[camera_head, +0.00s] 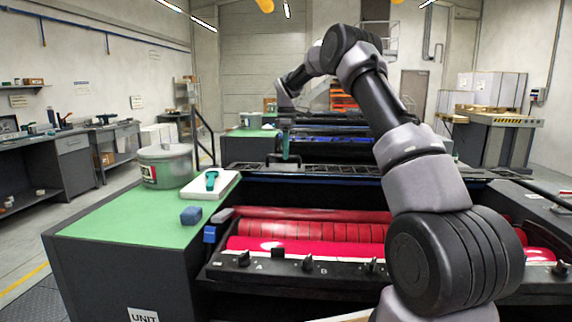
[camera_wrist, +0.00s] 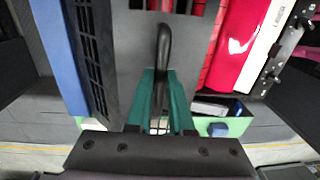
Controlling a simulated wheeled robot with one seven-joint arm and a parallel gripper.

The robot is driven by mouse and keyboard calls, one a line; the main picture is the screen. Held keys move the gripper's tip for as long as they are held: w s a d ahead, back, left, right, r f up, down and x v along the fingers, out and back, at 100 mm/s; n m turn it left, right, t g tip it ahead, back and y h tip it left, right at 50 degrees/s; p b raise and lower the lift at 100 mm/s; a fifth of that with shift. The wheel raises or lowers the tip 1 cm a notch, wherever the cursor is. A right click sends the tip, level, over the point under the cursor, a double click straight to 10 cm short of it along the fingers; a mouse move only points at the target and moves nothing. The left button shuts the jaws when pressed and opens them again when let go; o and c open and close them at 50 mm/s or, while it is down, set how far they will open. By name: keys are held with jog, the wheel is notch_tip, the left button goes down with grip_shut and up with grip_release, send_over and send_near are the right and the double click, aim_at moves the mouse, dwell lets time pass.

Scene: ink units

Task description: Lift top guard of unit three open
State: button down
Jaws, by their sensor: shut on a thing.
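The ink unit nearest me has a green side top and a front label that reads "UNIT"; its number is cut off. Its dark slatted top guard (camera_head: 335,170) runs along the back of the unit, behind the red rollers. A black bar handle (camera_wrist: 164,42) stands on the guard's grey plate in the wrist view. My gripper (camera_head: 285,152) is above the guard at the unit's back left. In the wrist view, its green fingers (camera_wrist: 160,78) are closed around the near end of the handle. My arm hides part of the guard and rollers on the right.
Red rollers (camera_head: 300,230) lie open in front of the guard, behind a knobbed front rail. A grey pot (camera_head: 165,165), a white tray (camera_head: 222,184) and a blue block (camera_head: 191,215) sit on the green top. More units stand behind.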

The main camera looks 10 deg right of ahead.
jog(key=shift+w+d+r, duration=0.25)
jog(key=shift+w+d, duration=0.1)
jog(key=shift+w, duration=0.2)
jog(key=shift+w+d+r, duration=0.2)
jog(key=shift+w+d, duration=0.15)
jog(key=shift+w, duration=0.2)
jog(key=c, duration=0.8)
grip_release()
jog(key=shift+w+f, duration=0.1)
jog(key=shift+w, duration=0.05)
jog(key=shift+a, duration=0.1)
jog(key=shift+r, duration=0.4)
notch_tip(320, 180, up, 10)
jog(key=shift+w, duration=0.3)
jog(key=shift+r, duration=0.1)
